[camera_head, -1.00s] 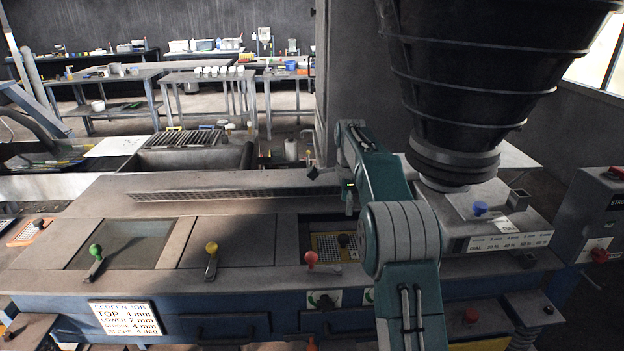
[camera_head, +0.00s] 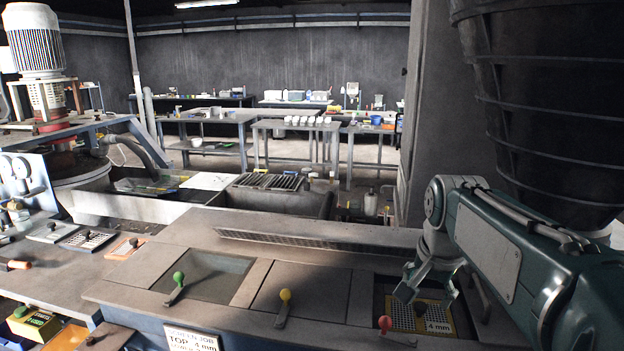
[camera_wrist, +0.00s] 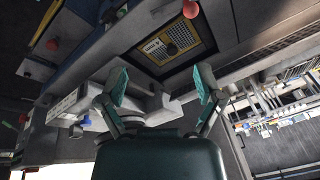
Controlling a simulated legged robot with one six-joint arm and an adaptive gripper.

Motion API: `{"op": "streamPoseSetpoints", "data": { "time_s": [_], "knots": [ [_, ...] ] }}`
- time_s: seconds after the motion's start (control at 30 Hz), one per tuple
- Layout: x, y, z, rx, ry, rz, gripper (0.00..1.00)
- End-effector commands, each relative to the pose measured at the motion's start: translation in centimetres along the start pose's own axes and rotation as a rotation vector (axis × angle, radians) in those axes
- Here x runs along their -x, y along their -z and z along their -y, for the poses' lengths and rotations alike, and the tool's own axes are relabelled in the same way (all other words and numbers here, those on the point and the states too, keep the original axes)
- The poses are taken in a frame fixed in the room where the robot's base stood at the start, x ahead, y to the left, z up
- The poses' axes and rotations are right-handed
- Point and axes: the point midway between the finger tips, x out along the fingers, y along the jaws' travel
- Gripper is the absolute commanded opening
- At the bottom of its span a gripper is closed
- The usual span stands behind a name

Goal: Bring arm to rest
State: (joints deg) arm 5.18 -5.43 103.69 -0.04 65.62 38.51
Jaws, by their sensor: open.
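My arm (camera_head: 510,245) reaches in from the right in the head view, bent, with its end hanging over the machine's right-hand opening. My gripper (camera_head: 428,292) points down there, its fingers apart. In the wrist view my gripper (camera_wrist: 161,84) shows two teal fingertips spread wide with nothing between them. A yellow-framed screen panel marked 4 mm (camera_head: 432,320) lies in the opening beneath. It also shows beyond the fingertips in the wrist view (camera_wrist: 153,47). My gripper appears apart from the panel.
The machine's deck carries a green-knobbed lever (camera_head: 178,279), a yellow-knobbed lever (camera_head: 285,296) and a red-knobbed lever (camera_head: 385,324). A large dark ribbed hopper (camera_head: 550,110) stands close behind my arm. A side bench at left holds several panels. Tables stand at the back.

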Motion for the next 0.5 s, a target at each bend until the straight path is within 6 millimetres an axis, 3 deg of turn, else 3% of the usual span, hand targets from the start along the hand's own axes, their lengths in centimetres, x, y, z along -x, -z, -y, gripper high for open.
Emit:
{"op": "streamPoseSetpoints", "data": {
  "time_s": [0.23,0.5],
  "knots": [
    [1.3,-7.1,-4.0,0.294,0.055,-0.067,0.85],
    [-0.1,-14.0,-8.6,0.603,0.094,-0.149,0.85]
  ]
}}
